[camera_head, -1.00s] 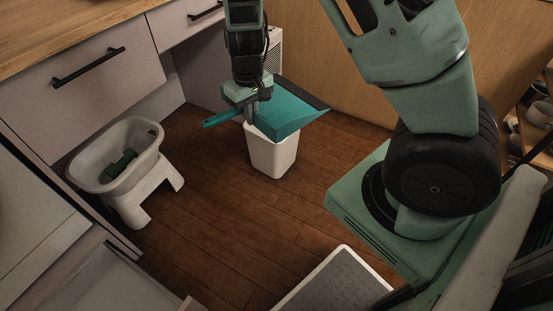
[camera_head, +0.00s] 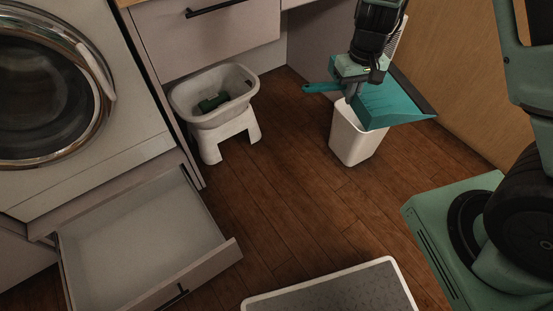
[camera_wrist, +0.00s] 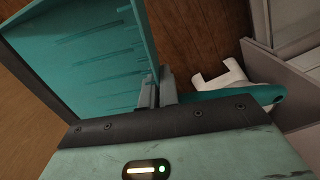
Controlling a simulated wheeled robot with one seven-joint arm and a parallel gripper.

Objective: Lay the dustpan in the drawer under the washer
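The teal dustpan (camera_head: 388,104) is held in my gripper (camera_head: 352,92) above a white bin at the back right of the head view. Its handle points left and its pan points right. In the wrist view my gripper (camera_wrist: 156,90) is shut on the dustpan (camera_wrist: 85,50) where handle and pan meet. The drawer (camera_head: 140,246) under the washer (camera_head: 110,150) stands pulled open at the lower left. It looks empty, with a dark handle on its front. My gripper and the dustpan are well apart from it, to its upper right.
A white bin (camera_head: 352,140) stands just below the dustpan. A grey tub (camera_head: 183,98) on a white stool (camera_head: 230,133) stands between drawer and bin, with a dark green item (camera_head: 212,102) in it. A grey mat (camera_head: 345,292) lies in front. Wooden floor between is clear.

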